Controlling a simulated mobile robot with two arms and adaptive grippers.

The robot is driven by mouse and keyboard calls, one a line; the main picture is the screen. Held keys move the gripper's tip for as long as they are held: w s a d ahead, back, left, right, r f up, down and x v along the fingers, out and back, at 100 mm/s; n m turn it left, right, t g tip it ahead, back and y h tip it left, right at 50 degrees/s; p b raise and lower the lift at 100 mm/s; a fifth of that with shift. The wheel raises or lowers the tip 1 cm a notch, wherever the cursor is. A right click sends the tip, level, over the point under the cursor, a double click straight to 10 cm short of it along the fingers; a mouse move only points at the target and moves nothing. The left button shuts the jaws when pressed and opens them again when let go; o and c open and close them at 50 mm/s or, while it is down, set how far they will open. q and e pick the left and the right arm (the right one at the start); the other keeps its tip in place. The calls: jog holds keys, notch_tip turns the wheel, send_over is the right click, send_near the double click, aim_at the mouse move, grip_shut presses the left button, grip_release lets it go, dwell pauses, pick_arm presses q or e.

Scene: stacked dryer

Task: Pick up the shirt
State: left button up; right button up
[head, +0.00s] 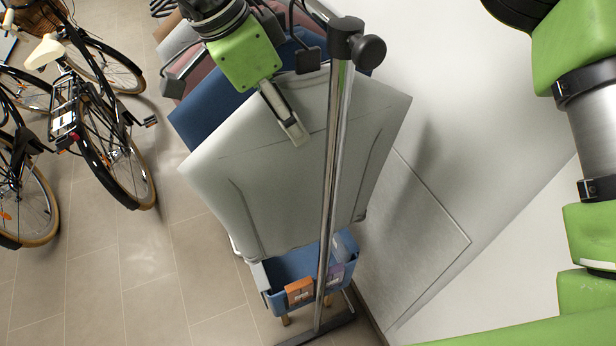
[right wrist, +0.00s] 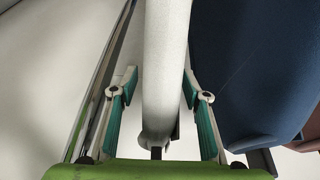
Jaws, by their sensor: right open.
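The light grey shirt (head: 265,180) hangs in front on the rail in the head view. In the right wrist view the shirt (right wrist: 165,60) is seen edge-on between the two fingers. My right gripper (head: 291,127) is at the shirt's upper part, with one finger in front of it and the other hidden behind it. In the right wrist view the gripper (right wrist: 159,85) is open, with a gap between each teal pad and the shirt. My left gripper is out of view.
A chrome rack post (head: 329,200) stands close in front of the shirt. A blue garment (head: 205,110) and mauve ones hang behind. A blue bin (head: 290,265) is below, a white wall (head: 500,170) at right, and bicycles (head: 90,120) at left on tiled floor.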

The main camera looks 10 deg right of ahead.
jog(key=shift+d+f, duration=0.15)
jog(key=shift+f, duration=0.15)
grip_shut()
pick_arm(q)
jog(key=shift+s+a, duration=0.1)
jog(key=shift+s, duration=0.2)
pick_arm(e)
jog(key=shift+r, duration=0.1)
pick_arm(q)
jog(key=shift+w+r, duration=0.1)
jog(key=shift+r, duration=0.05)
pick_arm(e)
jog(key=shift+r, duration=0.15)
